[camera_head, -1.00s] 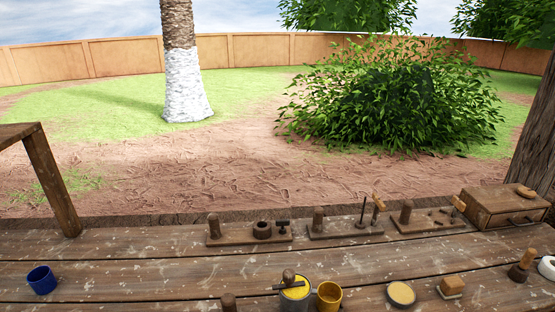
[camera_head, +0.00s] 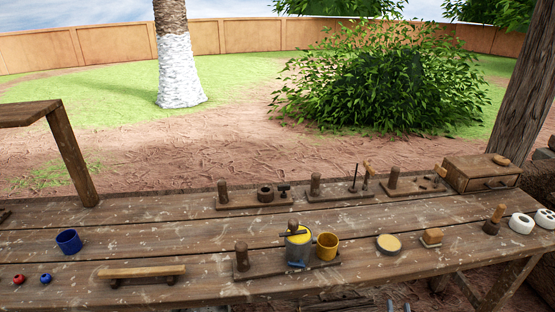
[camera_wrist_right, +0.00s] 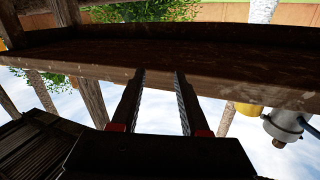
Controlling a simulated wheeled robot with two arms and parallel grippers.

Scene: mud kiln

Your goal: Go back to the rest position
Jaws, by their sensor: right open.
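My right gripper (camera_wrist_right: 160,72) is open and empty in the right wrist view, its two dark fingers pointing at the front edge of the wooden workbench (camera_wrist_right: 220,60). That view is upside down. In the camera_head view, dark parts at the bottom edge, just below the bench's front, look like the same gripper (camera_head: 345,297), mostly cut off. The workbench (camera_head: 150,215) spans the camera_head view. My left gripper is not in view.
A can with yellow content (camera_head: 298,247) and a yellow cup (camera_head: 327,246) stand near the bench front. Also on the bench are a blue cup (camera_head: 69,241), wooden bar (camera_head: 140,271), round dish (camera_head: 388,244), block (camera_head: 432,237), drawer box (camera_head: 482,172) and white pots (camera_head: 522,223).

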